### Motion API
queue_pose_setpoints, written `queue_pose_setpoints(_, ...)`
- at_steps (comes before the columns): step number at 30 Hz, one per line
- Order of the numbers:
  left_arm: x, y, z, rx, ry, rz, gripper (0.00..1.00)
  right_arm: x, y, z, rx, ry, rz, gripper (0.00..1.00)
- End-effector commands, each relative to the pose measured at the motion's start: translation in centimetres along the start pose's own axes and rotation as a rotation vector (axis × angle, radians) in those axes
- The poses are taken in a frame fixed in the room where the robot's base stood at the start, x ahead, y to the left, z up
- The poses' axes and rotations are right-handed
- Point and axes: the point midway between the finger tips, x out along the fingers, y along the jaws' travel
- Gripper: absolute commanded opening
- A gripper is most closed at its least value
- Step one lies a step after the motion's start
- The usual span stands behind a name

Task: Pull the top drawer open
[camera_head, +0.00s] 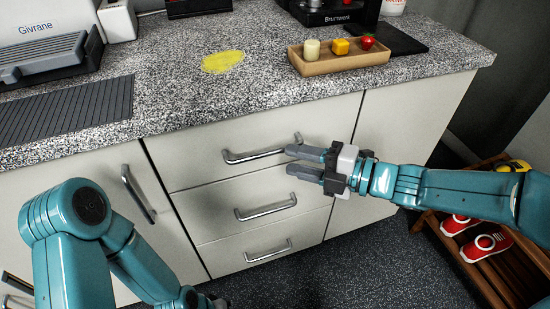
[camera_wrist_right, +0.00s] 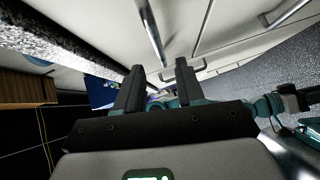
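The top drawer (camera_head: 205,165) is a pale front just under the speckled counter, and it looks shut. Its metal bar handle (camera_head: 250,156) also shows in the right wrist view (camera_wrist_right: 150,30), ahead of my fingers. My right gripper (camera_head: 289,160) is open, its two fingers apart and pointing left at the handle's right end. The upper finger overlaps that end in the head view; I cannot tell whether they touch. Nothing is between the fingers. My left arm is low at the left; its gripper (camera_head: 217,302) is mostly cut off by the bottom edge.
Two more drawers with bar handles (camera_head: 265,208) lie below. A cabinet door handle (camera_head: 137,193) is at left. The counter (camera_head: 200,100) overhangs the drawers and holds a wooden tray (camera_head: 345,65). A low rack (camera_head: 480,270) with red shoes stands at right. The floor in front is clear.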

Motion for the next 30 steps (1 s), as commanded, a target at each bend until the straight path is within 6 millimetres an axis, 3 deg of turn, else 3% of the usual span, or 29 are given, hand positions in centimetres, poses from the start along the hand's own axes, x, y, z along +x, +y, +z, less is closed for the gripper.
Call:
queue_pose_setpoints(3, 0.7, -0.4, -0.2, -0.005, 0.004, -0.001, 0.43, 2.6, -0.3, 0.0, -0.002, 0.004, -0.001, 0.38)
queue_pose_setpoints(9, 1.1, -0.6, -0.3, -0.009, 0.008, -0.001, 0.43, 5.2, -0.1, 0.2, 0.001, 0.001, 0.0, 0.38)
queue_pose_setpoints(20, 1.1, -0.6, -0.4, -0.01, 0.01, -0.001, 0.43, 5.6, 0.0, 0.4, 0.001, -0.002, 0.0, 0.38)
queue_pose_setpoints(24, 1.1, -0.6, -0.4, -0.009, 0.01, -0.001, 0.43, 5.6, 0.0, 0.4, 0.001, -0.002, 0.0, 0.0)
queue_pose_setpoints(30, 1.1, -0.6, -0.4, -0.009, 0.009, -0.001, 0.43, 5.6, 0.0, 0.4, 0.001, -0.002, 0.0, 0.0)
